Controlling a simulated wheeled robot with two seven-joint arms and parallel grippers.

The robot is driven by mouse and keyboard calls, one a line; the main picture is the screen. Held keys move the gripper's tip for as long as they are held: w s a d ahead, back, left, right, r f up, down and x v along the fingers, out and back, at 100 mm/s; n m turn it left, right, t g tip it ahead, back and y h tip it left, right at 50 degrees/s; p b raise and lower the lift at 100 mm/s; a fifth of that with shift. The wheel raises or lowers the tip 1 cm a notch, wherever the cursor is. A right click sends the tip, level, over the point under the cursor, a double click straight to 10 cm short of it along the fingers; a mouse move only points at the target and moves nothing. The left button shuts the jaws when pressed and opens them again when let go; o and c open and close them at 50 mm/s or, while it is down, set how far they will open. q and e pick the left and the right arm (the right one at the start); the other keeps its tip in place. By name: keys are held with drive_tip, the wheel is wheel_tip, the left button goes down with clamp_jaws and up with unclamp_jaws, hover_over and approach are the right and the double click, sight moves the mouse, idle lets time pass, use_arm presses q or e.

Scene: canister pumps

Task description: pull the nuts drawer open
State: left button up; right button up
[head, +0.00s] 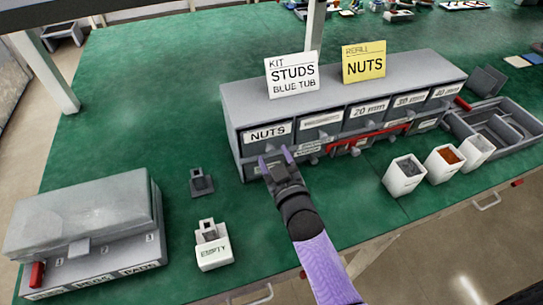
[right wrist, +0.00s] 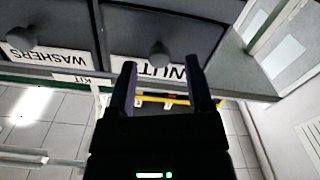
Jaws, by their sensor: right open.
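The nuts drawer (head: 255,141) is at the left end of the top row of the grey drawer cabinet (head: 350,85) and appears closed. Its NUTS label shows upside down in the right wrist view. My right gripper (head: 275,158) is open in front of this drawer. In the right wrist view a round dark knob (right wrist: 160,54) on the nuts drawer (right wrist: 125,35) lines up with the gap between the fingers (right wrist: 163,82), just past their tips. I cannot tell whether they touch it. The knob is not clear in the head view. My left gripper is not in view.
A red bar (head: 370,137) runs across the cabinet's lower front. Three small bins, one of them white and orange (head: 444,163), stand right of my arm.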

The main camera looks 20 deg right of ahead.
drive_tip(key=shift+w, duration=0.6)
clamp_jaws()
idle(1.0)
